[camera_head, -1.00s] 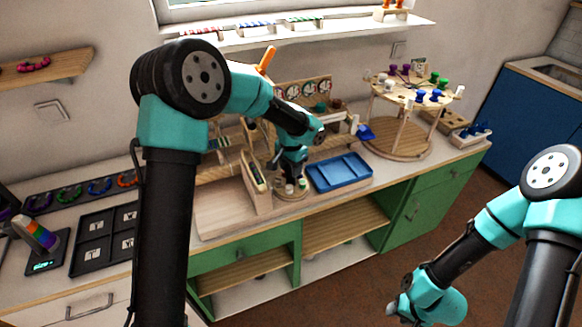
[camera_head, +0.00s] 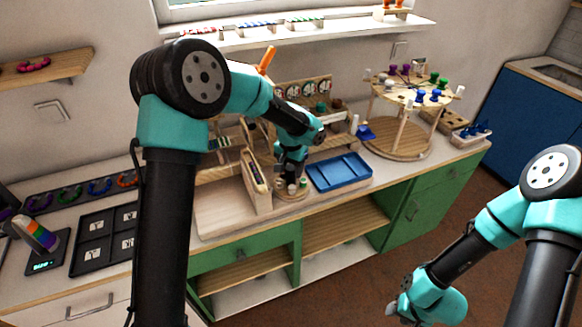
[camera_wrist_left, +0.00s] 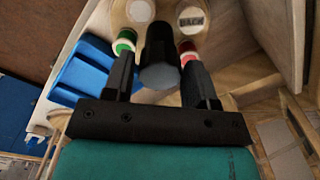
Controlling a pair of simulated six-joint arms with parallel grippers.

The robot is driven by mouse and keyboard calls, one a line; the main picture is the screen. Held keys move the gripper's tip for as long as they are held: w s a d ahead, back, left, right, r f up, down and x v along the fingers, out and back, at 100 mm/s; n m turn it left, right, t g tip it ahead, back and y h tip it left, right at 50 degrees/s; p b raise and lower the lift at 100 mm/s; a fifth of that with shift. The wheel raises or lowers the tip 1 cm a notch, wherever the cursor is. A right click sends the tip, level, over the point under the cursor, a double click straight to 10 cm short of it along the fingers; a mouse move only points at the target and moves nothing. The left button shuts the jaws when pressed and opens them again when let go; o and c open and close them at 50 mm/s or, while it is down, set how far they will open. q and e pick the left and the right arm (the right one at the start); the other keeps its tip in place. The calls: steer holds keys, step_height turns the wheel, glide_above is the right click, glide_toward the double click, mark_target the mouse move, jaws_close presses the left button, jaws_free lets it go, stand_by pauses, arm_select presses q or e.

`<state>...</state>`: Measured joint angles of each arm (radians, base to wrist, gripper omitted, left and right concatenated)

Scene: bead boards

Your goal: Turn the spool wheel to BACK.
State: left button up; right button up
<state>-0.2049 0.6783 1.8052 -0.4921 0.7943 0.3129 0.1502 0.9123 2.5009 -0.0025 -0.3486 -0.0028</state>
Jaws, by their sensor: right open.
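The spool wheel (camera_head: 291,195) is a small round wooden disc on the counter, between a wooden stand and a blue tray. In the left wrist view it shows a green-rimmed spool (camera_wrist_left: 125,41), a red-rimmed spool (camera_wrist_left: 188,51) and a white disc lettered BACK (camera_wrist_left: 192,18). A black post (camera_wrist_left: 160,56) rises from the wheel. My left gripper (camera_wrist_left: 159,70) is over the wheel, with one finger on each side of the post; whether they touch it is unclear. In the head view my arm hides part of the wheel. My right gripper (camera_head: 391,309) is open and empty, low at the right, away from the counter.
The blue tray (camera_head: 340,172) lies just right of the wheel. A wooden panel (camera_head: 256,185) stands close on its left. A round peg carousel (camera_head: 398,145) is further right. A black tray (camera_head: 103,240) and a scale (camera_head: 45,258) are at the left.

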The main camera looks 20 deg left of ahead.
arm_select(q)
steer(key=shift+o, duration=1.3)
step_height(320, 180, up, 17)
steer(key=shift+r, duration=0.2)
steer(key=shift+f, duration=0.1)
